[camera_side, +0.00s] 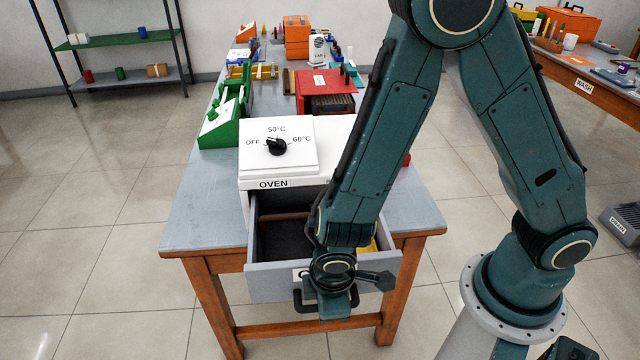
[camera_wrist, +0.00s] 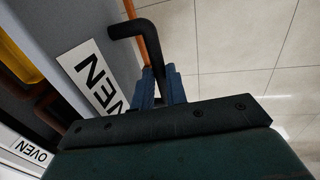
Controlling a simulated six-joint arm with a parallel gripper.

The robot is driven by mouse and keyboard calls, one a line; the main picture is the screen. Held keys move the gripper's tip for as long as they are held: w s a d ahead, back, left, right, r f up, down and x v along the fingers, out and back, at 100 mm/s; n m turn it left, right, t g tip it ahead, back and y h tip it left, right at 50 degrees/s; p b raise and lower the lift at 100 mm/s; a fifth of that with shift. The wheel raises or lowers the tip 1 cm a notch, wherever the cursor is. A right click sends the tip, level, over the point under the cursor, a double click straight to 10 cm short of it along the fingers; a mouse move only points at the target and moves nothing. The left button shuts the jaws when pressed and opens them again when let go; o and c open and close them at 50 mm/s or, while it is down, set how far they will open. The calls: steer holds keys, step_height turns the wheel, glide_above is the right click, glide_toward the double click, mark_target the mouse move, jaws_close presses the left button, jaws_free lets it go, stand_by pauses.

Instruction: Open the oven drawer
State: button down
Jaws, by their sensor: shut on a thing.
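The white oven (camera_side: 255,165) sits on the workbench, with a black knob on top pointing between OFF and 50°C. Its grey drawer (camera_side: 268,287) stands pulled out at the front, so the dark inside shows. The drawer's black handle (camera_side: 299,301) is partly hidden by my gripper (camera_side: 337,300) in the side view. In the wrist view the bent handle (camera_wrist: 140,27) runs down between the blue fingers of my gripper (camera_wrist: 162,78), which are shut on it. The OVEN label (camera_wrist: 90,75) on the drawer front is beside the fingers.
A yellow thing (camera_wrist: 18,60) and a reddish-brown bar lie inside the drawer. A green box (camera_side: 222,122) and a red box (camera_side: 325,85) stand behind the oven on the bench (camera_side: 190,215). Tiled floor in front of the drawer is clear.

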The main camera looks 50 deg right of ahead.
steer(key=shift+s+a, duration=0.3)
steer(key=shift+s, duration=0.05)
steer(key=c, duration=1.4)
jaws_free()
steer(key=shift+r, duration=0.1)
step_height(320, 180, up, 13)
steer(key=s+a, duration=0.1)
steer(key=a, duration=0.1)
steer(key=shift+s+r, duration=0.15)
steer(key=shift+s, duration=0.25)
steer(key=shift+d, duration=0.1)
